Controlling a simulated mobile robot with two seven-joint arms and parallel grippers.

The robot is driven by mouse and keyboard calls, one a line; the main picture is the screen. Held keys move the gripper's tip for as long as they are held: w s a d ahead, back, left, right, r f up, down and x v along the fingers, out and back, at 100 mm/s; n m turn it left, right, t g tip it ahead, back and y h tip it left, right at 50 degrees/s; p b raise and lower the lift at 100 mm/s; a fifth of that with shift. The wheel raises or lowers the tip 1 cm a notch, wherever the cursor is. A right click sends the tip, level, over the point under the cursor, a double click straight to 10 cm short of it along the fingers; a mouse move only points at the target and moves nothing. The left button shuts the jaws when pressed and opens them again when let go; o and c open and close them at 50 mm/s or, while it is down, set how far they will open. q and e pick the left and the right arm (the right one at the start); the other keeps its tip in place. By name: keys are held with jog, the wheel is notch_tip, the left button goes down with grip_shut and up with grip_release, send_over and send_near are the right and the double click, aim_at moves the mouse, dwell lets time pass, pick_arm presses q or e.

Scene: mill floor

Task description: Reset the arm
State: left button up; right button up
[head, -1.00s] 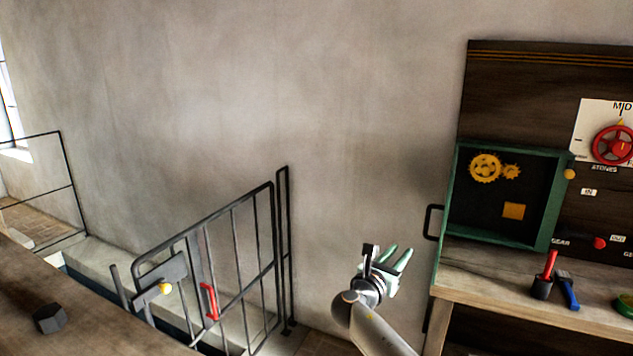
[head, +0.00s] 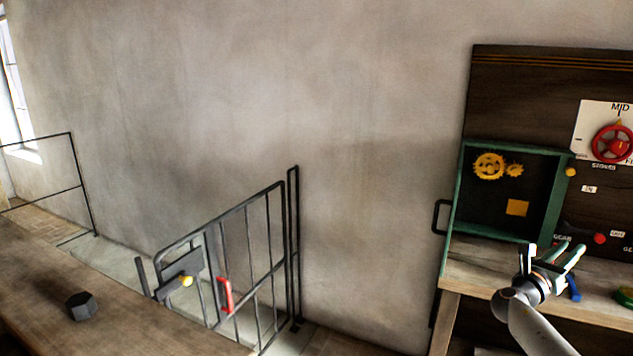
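My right gripper (head: 573,247) is in front of the workbench at the lower right, its arm coming up from the bottom edge. Its two pale green fingers stand apart and nothing shows between them. It overlaps the bench top in the picture; whether it touches anything there I cannot tell. It hides the red-handled tool and most of the blue-handled tool (head: 574,291). My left gripper is out of view.
A dark panel carries a red handwheel (head: 613,144) and a green box (head: 557,200) with yellow gears (head: 489,166). A metal gate (head: 233,265) with a red handle (head: 225,295) stands left of centre. A dark hexagonal block (head: 81,306) lies on a wooden surface (head: 140,320).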

jog(key=s+d+r+g+h, duration=0.2)
jog(key=s+d+r, duration=0.15)
jog(key=d, duration=0.35)
jog(key=s+a+f+m+t+y, duration=0.1)
jog(key=a+f+t+y, duration=0.2)
jog(key=f, duration=0.7)
jog(key=s+a+f+m+y, duration=0.2)
jog(key=a+f+y, duration=0.15)
jog(key=f, duration=0.75)
jog(key=s+a+f+m+y, duration=0.2)
jog(key=s+a+f+y, duration=0.25)
jog(key=f, duration=0.35)
jog(key=s+a+f+m+y, duration=0.2)
jog(key=s+a+f+y, duration=0.1)
jog(key=s+a+f, duration=0.4)
jog(key=s+a+f+m+g+y, duration=0.1)
jog(key=s+a+f+m+y, duration=0.1)
jog(key=s+a+m+y, duration=0.5)
jog(key=s+a+f+m+g+y, duration=0.1)
jog(key=s+a+f+m, duration=0.3)
jog(key=s+a, duration=0.7)
jog(key=a+r+m+t+y, duration=0.1)
jog(key=a+m, duration=0.4)
jog(key=a, duration=0.4)
jog(key=shift+s+r+m, duration=0.15)
jog(key=shift+s+m, duration=0.25)
jog(key=shift+s, duration=0.05)
